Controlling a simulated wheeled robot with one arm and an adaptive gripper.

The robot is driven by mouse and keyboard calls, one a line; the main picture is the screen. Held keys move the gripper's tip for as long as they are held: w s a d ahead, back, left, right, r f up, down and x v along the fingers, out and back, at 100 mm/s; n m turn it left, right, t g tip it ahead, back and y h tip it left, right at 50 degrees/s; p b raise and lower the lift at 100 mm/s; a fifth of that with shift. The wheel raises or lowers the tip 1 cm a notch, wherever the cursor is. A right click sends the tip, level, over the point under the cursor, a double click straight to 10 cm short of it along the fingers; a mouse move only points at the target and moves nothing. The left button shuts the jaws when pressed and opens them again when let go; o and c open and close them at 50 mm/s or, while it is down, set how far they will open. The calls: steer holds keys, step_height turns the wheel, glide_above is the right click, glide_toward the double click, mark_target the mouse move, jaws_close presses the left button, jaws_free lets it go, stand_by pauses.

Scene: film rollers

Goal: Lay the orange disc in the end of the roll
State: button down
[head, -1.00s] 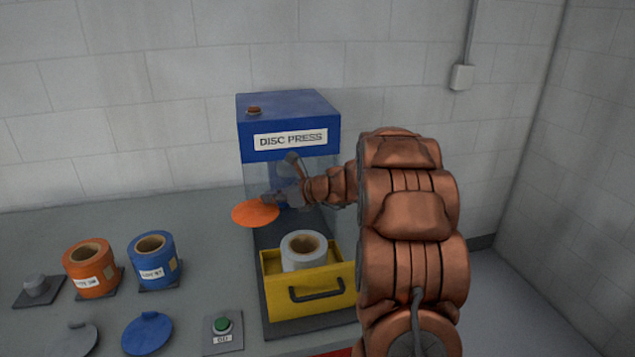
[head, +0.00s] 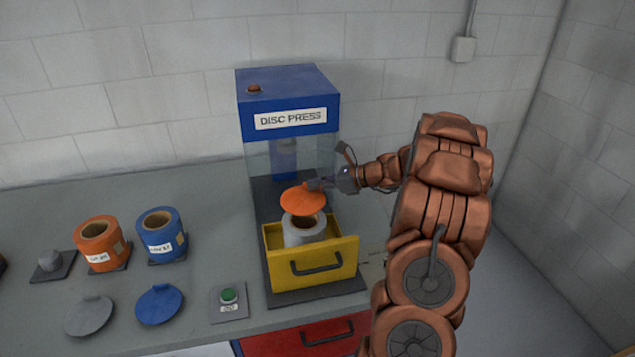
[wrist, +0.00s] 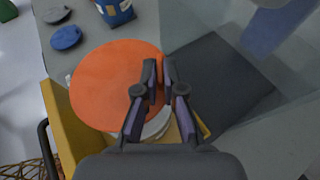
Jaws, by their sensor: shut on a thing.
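The orange disc (head: 303,200) is held flat above the roll. In the wrist view the disc (wrist: 112,82) covers most of the roll's top. My gripper (head: 318,185) is shut on the disc's knob or edge; the fingers (wrist: 160,78) hide which. The grey-white roll (head: 303,237) stands upright in the yellow drawer (head: 345,252), its brown core opening partly showing in the head view. In the wrist view only a pale rim of the roll (wrist: 158,126) shows below the disc. The disc appears apart from the roll, a little above it.
The blue disc press (head: 288,100) stands behind the drawer. A red drawer (head: 305,340) is below.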

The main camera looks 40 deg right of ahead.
steer(key=shift+f+b, duration=1.45)
steer(key=shift+f, duration=1.45)
steer(key=shift+f+p, duration=0.1)
steer(key=shift+p, duration=0.2)
steer(key=c, duration=0.7)
jaws_free()
steer(key=shift+o, duration=0.2)
steer(key=shift+r+p, duration=2.65)
steer(key=shift+r, duration=0.85)
